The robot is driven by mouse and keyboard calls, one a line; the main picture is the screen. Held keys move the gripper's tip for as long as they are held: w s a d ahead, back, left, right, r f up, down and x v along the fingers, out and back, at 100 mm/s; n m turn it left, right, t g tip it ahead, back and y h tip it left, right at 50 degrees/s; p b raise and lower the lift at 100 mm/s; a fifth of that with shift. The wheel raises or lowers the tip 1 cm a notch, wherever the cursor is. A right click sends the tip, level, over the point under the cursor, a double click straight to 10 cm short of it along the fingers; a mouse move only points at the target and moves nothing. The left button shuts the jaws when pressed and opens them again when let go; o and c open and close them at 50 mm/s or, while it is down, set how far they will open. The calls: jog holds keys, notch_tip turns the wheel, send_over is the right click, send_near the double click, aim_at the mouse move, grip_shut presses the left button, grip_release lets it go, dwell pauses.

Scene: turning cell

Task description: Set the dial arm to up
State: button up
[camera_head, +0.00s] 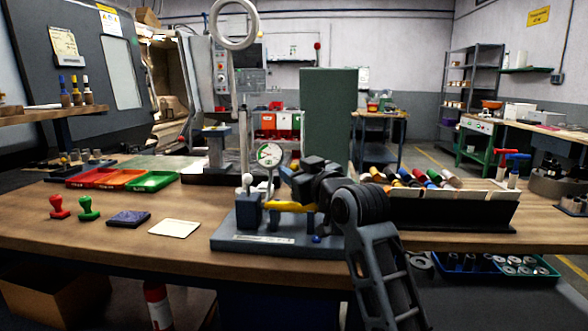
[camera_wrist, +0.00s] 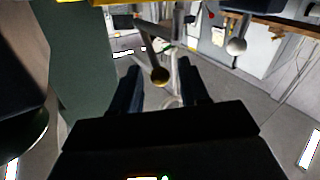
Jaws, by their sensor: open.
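A blue-grey bench fixture (camera_head: 265,240) with a yellow bar (camera_head: 290,206) stands at the middle of the workbench. A round dial gauge (camera_head: 270,154) with a white and green face sits above it, on an arm. A pale ball knob (camera_head: 247,178) is left of the gauge. My gripper (camera_head: 283,172) is just right of the gauge, partly hiding the fixture. A grey ball knob (camera_wrist: 236,46) is to the right.
Two stamps, a blue pad (camera_head: 129,219) and a white card (camera_head: 175,228) lie to the left. A rack of coloured-handled tools (camera_head: 440,205) stands to the right. A green panel (camera_head: 328,115) is behind.

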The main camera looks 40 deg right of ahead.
jog(key=shift+w+d, duration=0.2)
jog(key=shift+w, duration=0.45)
grip_shut()
